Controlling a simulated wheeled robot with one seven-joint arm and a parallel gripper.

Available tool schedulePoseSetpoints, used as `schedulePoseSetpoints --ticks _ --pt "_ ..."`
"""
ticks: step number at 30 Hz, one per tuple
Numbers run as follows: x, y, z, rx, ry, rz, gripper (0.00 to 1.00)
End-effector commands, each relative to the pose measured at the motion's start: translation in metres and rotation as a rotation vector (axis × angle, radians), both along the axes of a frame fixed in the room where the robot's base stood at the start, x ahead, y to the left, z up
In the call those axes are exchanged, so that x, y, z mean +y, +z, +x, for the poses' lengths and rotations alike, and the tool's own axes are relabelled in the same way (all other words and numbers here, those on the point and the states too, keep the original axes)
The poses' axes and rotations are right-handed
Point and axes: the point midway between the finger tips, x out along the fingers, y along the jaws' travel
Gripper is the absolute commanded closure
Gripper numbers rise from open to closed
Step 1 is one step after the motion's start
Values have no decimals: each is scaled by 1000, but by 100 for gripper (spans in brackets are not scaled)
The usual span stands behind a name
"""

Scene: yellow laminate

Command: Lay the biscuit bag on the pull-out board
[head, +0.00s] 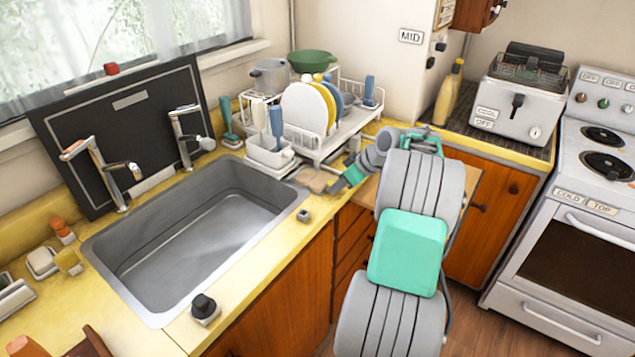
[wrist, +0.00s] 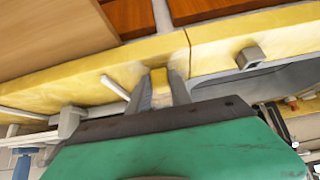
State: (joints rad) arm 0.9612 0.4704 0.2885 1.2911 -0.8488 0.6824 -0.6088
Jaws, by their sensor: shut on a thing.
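The biscuit bag (head: 312,180) looks like a pale brown, see-through packet at the yellow counter's edge, right of the sink and in front of the dish rack. My gripper (head: 331,189) reaches it from the right and is shut on it. In the wrist view my gripper's two fingers (wrist: 160,88) point at the yellow counter edge; the bag shows there only as a faint pale blur. I cannot tell whether the bag touches the counter. The pull-out board (head: 368,191) is a light wooden panel right of the bag, partly hidden by my arm; it also shows in the wrist view (wrist: 50,40).
The dish rack (head: 338,142) with plates stands close behind my gripper. The sink (head: 195,235) lies to the left, with a small grey block (head: 303,215) near its rim. A fryer (head: 516,108) and a yellow bottle (head: 448,92) stand at the back right.

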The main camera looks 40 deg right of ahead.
Motion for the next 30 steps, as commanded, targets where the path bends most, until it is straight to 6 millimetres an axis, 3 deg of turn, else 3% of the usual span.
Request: schedulePoseSetpoints --ticks 21,30 --pt "0 71 0 -1 0 -1 100" --pt "0 70 0 -1 -1 0 100"
